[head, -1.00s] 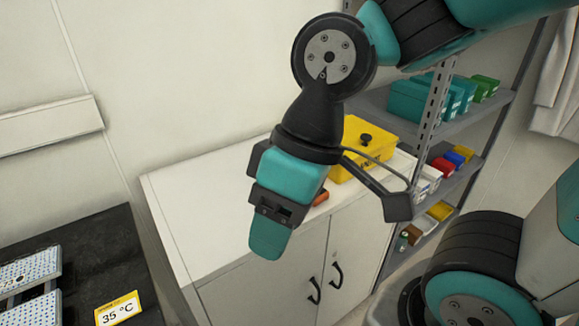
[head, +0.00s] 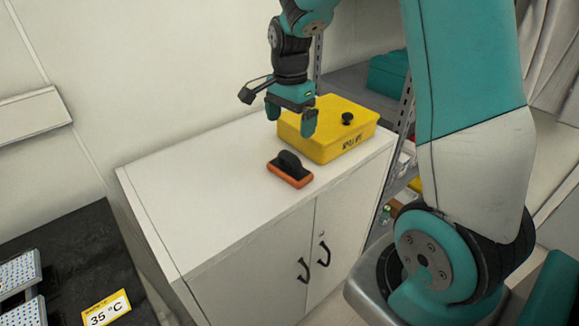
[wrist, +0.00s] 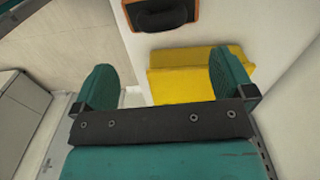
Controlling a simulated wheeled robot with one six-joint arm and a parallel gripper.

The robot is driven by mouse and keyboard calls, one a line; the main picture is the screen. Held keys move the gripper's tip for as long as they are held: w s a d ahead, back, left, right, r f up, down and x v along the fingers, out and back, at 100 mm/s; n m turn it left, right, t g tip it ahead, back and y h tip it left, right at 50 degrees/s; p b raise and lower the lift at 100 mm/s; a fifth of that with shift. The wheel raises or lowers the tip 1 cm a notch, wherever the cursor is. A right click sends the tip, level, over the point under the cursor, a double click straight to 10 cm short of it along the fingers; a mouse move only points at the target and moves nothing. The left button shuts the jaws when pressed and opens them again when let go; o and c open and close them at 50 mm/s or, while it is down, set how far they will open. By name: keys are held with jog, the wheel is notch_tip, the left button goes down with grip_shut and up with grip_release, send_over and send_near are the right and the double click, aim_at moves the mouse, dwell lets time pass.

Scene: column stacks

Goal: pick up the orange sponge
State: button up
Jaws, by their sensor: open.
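The orange sponge (head: 290,174) with a black handle on top lies on the white cabinet top, in front of the yellow box. In the wrist view the sponge (wrist: 161,27) shows at the top edge, partly cut off, with its dark handle. My gripper (head: 291,122) is open and empty, with its two teal fingers apart. In the head view it appears above and behind the sponge, beside the yellow box's left side. In the wrist view the fingers (wrist: 162,84) stand apart with the yellow box seen between and beyond them.
The yellow lidded box (head: 335,139) with a black knob stands close to the sponge. The white cabinet top (head: 190,200) is bare to the left. A grey shelf with a teal bin (head: 388,75) is at the right. A dark bench (head: 70,250) is at the left.

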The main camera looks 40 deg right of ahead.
aim_at(290, 152)
notch_tip(290, 152, down, 12)
jog(key=shift+r+p, duration=0.25)
jog(key=shift+p, duration=0.3)
jog(key=shift+c, duration=0.2)
jog(key=c, duration=0.8)
jog(key=shift+w, duration=0.1)
jog(key=shift+c, duration=0.2)
jog(key=shift+r, duration=0.1)
notch_tip(290, 152, up, 20)
